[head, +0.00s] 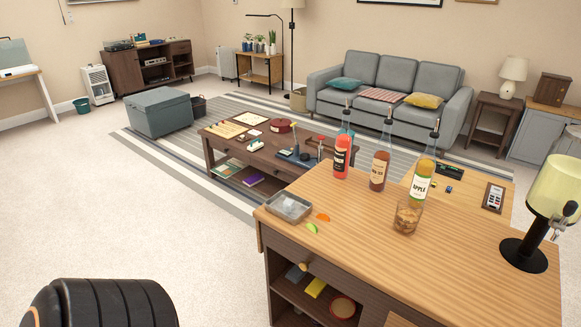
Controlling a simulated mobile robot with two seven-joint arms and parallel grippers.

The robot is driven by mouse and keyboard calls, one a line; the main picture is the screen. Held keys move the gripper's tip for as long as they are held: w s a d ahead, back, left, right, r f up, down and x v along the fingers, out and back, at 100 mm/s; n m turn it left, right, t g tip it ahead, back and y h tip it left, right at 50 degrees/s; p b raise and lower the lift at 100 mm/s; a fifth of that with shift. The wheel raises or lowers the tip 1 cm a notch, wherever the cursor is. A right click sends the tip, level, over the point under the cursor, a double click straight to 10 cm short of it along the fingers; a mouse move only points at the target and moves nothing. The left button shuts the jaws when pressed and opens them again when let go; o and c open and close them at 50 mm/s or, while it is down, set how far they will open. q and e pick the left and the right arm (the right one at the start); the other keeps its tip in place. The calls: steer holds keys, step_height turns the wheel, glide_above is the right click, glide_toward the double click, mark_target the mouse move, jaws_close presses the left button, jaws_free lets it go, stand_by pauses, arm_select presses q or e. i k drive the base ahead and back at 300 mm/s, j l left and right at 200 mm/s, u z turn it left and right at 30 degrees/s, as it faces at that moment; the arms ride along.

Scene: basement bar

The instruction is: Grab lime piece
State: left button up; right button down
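The lime piece (311,228) is a small bright green wedge on the wooden bar counter (455,240), close to its left edge. It lies in front of an orange piece (322,217) and just right of a clear tray (289,207) that seems to hold ice. Nothing covers the lime piece. Neither of my grippers shows in the head view, so where they are relative to the lime piece cannot be seen.
Behind the lime stand a red bottle (341,158), a brown bottle (379,171) and an apple bottle (421,181). A filled glass (407,217) and a yellow-green dispenser (552,188) stand to the right. The front counter top is clear. Carpet (150,220) lies open at left.

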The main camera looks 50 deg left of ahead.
mark_target(312, 227)
steer(key=j+u, duration=0.1)
steer(key=u, duration=0.35)
steer(key=i+u, duration=0.1)
steer(key=u, duration=0.35)
steer(key=i+u, duration=0.1)
steer(key=u, duration=0.3)
steer(key=i+j+u, duration=0.1)
steer(key=i, duration=0.5)
